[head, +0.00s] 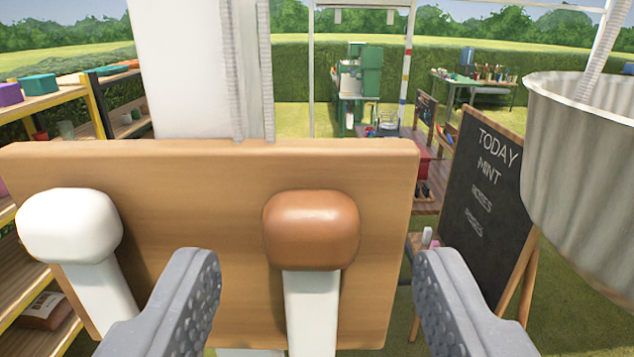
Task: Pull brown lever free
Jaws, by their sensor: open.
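The brown lever (311,230) has a rounded brown knob on a pale, flat shaft that runs down out of the picture. It stands in front of a wooden board (190,215). A second lever with a white knob (70,225) stands to its left. My gripper (318,290) is open and empty, with one grey finger on each side of the brown lever's shaft in the picture. The fingertips show lower than the knob, and I see no contact with the lever. I cannot tell how far apart in depth they are.
A white post (190,70) rises behind the board. Shelves (70,105) with pots stand at left. A green machine (362,85) and a table (470,85) are farther back.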

